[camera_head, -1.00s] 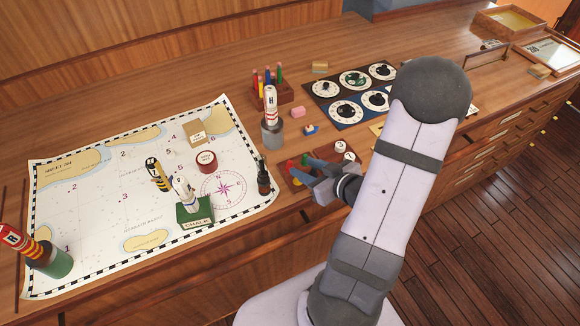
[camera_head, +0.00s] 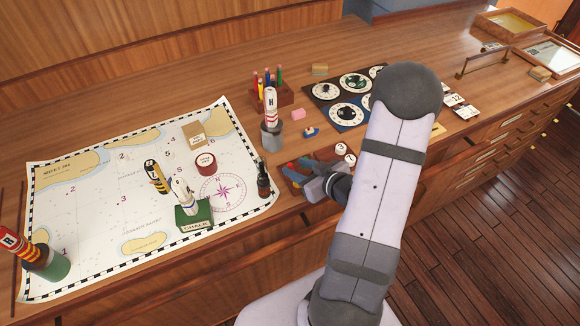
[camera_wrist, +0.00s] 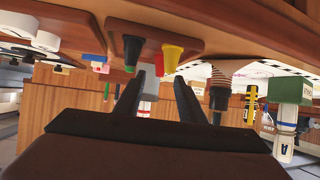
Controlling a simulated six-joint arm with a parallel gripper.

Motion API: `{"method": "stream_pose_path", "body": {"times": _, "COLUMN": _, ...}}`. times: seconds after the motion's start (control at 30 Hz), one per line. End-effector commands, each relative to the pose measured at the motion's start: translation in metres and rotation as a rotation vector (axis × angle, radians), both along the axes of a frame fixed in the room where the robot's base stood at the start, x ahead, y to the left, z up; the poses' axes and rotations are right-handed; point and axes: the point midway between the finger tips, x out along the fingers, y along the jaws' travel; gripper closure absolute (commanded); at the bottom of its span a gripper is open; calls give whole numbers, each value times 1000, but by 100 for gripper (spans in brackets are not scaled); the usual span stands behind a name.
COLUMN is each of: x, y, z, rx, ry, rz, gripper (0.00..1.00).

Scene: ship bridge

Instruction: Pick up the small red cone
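A yellow cone (camera_wrist: 172,56) stands to the right of the green one. In the head view these cones are in a small wooden tray (camera_head: 290,178) at the desk's front edge, largely covered by my gripper (camera_head: 301,174). My gripper is open and empty; in the wrist view its two dark fingers (camera_wrist: 160,84) are apart, with nothing between them.
A lighthouse (camera_head: 271,105) in a grey cup and a pencil block (camera_head: 284,94) stand behind the tray. A dark bottle (camera_head: 263,180) stands close on the left, at the edge of the chart (camera_head: 110,235). White numbered discs (camera_head: 341,149) lie just right. A dial panel (camera_head: 345,108) is behind.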

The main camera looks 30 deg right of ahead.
Motion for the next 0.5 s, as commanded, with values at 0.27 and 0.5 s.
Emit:
{"method": "stream_pose_path", "body": {"times": 0.27, "x": 20, "y": 4, "z": -12, "rx": 0, "ry": -1, "rz": 1, "gripper": 64}}
{"method": "stream_pose_path", "body": {"times": 0.5, "x": 22, "y": 4, "z": -14, "rx": 0, "ry": -1, "rz": -1, "gripper": 64}}
